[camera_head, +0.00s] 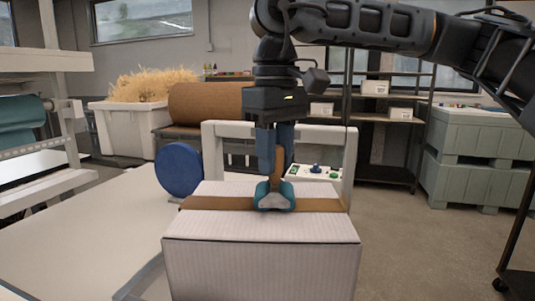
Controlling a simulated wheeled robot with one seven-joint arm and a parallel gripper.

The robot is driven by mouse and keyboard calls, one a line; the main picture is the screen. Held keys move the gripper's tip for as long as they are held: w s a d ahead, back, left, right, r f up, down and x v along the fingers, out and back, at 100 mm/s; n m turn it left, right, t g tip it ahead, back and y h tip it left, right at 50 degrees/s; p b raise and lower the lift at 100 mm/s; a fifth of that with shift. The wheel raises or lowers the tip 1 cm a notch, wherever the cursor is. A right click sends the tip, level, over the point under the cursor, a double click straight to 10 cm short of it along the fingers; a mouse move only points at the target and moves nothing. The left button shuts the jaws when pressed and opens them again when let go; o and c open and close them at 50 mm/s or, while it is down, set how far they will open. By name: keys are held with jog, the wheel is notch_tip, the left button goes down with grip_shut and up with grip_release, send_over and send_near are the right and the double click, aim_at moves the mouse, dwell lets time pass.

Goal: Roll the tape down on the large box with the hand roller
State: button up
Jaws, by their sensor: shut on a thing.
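The large box (260,265) is pale and closed, and stands in the lower middle of the head view. A strip of brown tape (225,203) runs from left to right across its top. My gripper (275,160) points down above the box and is shut on the brown handle of the hand roller (274,195). The roller's teal and grey head is over the tape and appears to rest on it. The head hides the part of the tape under it, so I cannot tell the exact contact.
A white table (90,235) extends to the left. Behind the box stand a white frame (345,165), a blue disc (179,169) and a small control panel (316,172). Green crates (475,165) are at the right, with clear floor (410,240) in front.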

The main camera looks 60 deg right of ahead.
jog(key=shift+s+d, duration=0.2)
jog(key=shift+s, duration=0.2)
jog(key=shift+s, duration=0.1)
jog(key=shift+s+d+b, duration=0.1)
jog(key=shift+s+d, duration=0.25)
jog(key=shift+s, duration=0.3)
jog(key=shift+s+d+b, duration=0.1)
jog(key=shift+s+d, duration=0.2)
jog(key=shift+s, duration=0.4)
jog(key=shift+s+d+b, duration=0.1)
jog(key=shift+s+d, duration=0.25)
jog(key=shift+s, duration=0.3)
jog(key=shift+s, duration=0.1)
jog(key=shift+s+d, duration=0.4)
jog(key=shift+s, duration=0.35)
jog(key=shift+s+d+r+b, duration=0.15)
jog(key=shift+s+d, duration=0.15)
jog(key=shift+s, duration=0.3)
jog(key=shift+s+d+f+b, duration=0.15)
jog(key=shift+s+d, duration=0.1)
jog(key=shift+s, duration=0.35)
jog(key=shift+r, duration=0.1)
